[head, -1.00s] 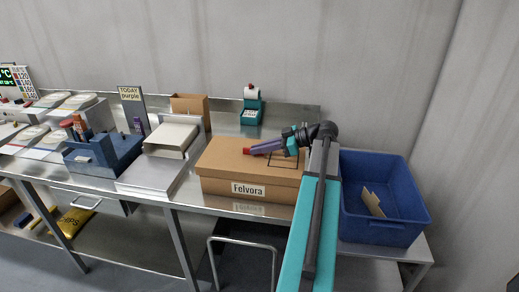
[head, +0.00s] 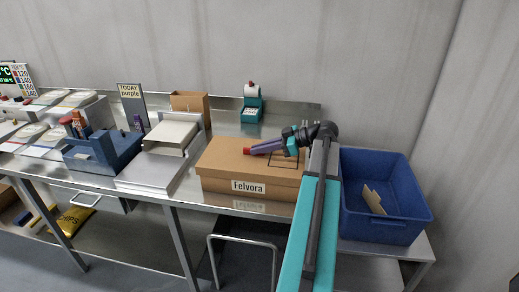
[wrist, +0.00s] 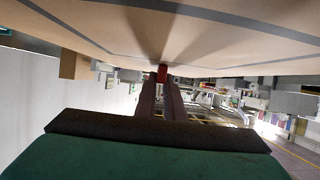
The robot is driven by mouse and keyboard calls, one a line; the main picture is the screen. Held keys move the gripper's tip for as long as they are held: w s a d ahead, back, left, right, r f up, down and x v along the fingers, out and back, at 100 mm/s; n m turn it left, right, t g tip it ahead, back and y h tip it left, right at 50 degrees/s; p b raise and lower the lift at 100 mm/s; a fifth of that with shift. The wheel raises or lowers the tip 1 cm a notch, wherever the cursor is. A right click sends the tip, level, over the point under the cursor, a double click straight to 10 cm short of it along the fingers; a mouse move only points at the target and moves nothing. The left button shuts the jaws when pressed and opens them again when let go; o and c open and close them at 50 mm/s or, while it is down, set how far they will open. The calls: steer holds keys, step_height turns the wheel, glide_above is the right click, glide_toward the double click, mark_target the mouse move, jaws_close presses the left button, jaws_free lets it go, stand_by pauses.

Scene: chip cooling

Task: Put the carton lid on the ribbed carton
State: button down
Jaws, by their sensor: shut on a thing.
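The carton lid (head: 225,157) is a flat tan top lying over the brown carton (head: 222,186) labelled "Felvora". Its front edge looks level on the carton; any small gap cannot be told, and ribs are not clear. My gripper (head: 247,151) reaches over the lid from the right with long purple fingers. The fingers are shut at a small red piece, which seems to be a tab on the lid. In the wrist view, my gripper (wrist: 162,80) meets the red piece at the tan lid surface (wrist: 230,40). The exact grip is too small to see.
A blue bin (head: 386,231) with a tan piece inside stands at the right. An open brown box (head: 189,102) and a teal printer (head: 251,108) stand behind. A pale-topped metal unit (head: 150,178) and a blue holder (head: 100,158) are at left.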

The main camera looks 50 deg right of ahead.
steer(key=shift+f+b, duration=0.65)
steer(key=shift+f, duration=0.1)
stand_by(0.3)
steer(key=c, duration=1.8)
jaws_free()
steer(key=shift+o, duration=0.2)
steer(key=b+v, duration=0.2)
steer(key=v, duration=1)
steer(key=shift+d+r+b, duration=0.1)
steer(key=shift+b, duration=0.25)
steer(key=shift+v, duration=0.8)
steer(key=shift+r, duration=0.1)
